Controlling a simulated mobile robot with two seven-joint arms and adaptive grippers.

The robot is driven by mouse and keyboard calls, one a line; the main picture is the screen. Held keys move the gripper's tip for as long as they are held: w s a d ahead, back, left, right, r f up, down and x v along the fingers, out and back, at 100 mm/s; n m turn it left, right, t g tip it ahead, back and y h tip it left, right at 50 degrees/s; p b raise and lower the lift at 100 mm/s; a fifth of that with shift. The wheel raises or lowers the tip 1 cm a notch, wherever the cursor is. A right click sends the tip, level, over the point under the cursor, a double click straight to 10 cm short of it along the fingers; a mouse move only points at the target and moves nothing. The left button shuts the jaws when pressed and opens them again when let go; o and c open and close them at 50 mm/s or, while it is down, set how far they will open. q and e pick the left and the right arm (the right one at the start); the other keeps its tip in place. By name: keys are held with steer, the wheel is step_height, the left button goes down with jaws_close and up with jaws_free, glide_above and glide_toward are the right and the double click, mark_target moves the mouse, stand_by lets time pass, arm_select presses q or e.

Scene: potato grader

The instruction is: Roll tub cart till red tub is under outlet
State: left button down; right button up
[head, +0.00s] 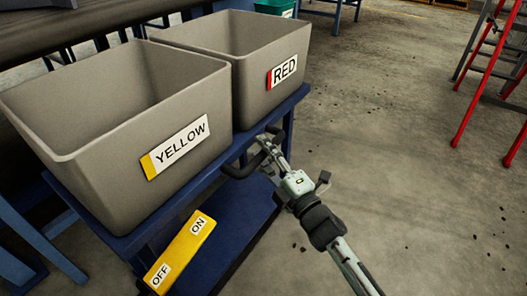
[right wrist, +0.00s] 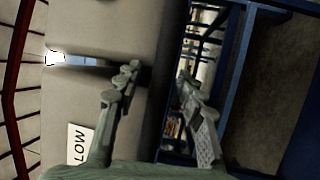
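The blue tub cart (head: 225,215) carries two grey open tubs side by side. The nearer tub (head: 115,110) is labelled YELLOW, and the farther red tub (head: 245,60) is labelled RED. A dark handle (head: 238,168) sticks out from the cart's right side. My right gripper (head: 268,145) is at the handle's far end. In the right wrist view, its fingers (right wrist: 152,92) are spread apart with a dark band between them; I cannot tell whether they touch the handle. Both tubs look empty where their insides show. My left gripper is out of view. No outlet is clearly visible.
A dark beam-like structure (head: 70,25) runs behind the tubs. Red ladder-like legs (head: 478,85) stand at right. Concrete floor (head: 400,110) right of the cart is open, with scattered dark bits.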

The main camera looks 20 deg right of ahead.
jaws_close()
stand_by(0.3)
